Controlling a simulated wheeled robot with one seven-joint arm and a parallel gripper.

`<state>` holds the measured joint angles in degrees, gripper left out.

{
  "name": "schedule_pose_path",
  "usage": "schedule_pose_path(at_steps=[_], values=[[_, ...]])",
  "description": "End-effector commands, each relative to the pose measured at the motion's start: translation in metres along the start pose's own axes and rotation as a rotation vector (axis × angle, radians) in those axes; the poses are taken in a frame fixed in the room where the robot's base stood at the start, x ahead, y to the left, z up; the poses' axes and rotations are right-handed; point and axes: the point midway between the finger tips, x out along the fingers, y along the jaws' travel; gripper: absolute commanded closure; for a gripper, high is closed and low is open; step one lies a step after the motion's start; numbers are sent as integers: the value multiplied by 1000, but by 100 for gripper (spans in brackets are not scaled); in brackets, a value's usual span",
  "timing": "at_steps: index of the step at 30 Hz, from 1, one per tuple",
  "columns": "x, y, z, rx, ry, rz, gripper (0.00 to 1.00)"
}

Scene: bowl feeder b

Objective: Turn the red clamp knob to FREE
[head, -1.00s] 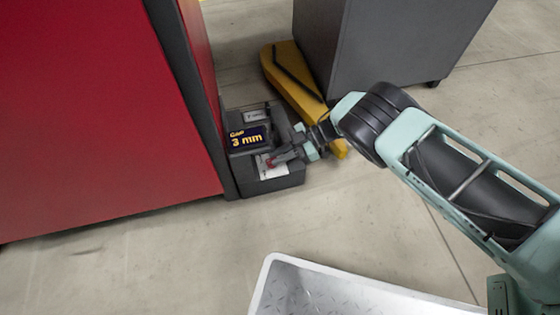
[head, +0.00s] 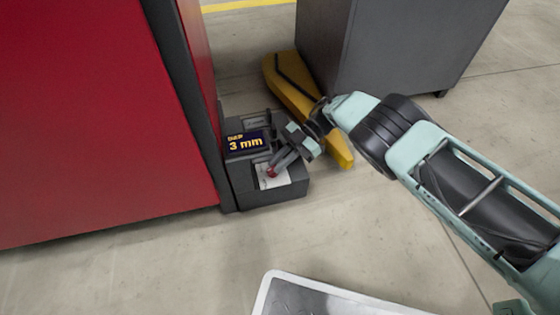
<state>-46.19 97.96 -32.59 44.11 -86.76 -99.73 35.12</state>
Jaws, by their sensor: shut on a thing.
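The red clamp knob (head: 271,171) is on the lower front face of a dark grey box unit (head: 279,196). A pale label plate (head: 270,182) lies behind the knob; its lettering is too small to read. My gripper (head: 275,167) reaches in from the upper right and is shut on the knob, its fingers covering part of it. A small display (head: 247,143) above the knob reads "3 mm" in yellow. I cannot tell which mark the knob points to.
A large red cabinet (head: 90,120) stands close on the left of the unit. A yellow piece (head: 290,88) and a grey cabinet (head: 395,45) stand behind my wrist. A metal tray-like surface (head: 330,300) is at the bottom. The floor between is clear.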

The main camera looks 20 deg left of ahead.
Motion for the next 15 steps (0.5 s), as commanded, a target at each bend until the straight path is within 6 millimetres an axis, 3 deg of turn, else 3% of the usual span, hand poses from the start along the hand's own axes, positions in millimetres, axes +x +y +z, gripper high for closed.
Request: schedule_pose_path(at_steps=[3, 4, 6, 15], values=[[0, 0, 3, 3, -6, 3, 100], [0, 0, 3, 3, -6, 2, 82], [0, 0, 2, 3, -5, 2, 65], [0, 0, 0, 3, -2, 8, 65]])
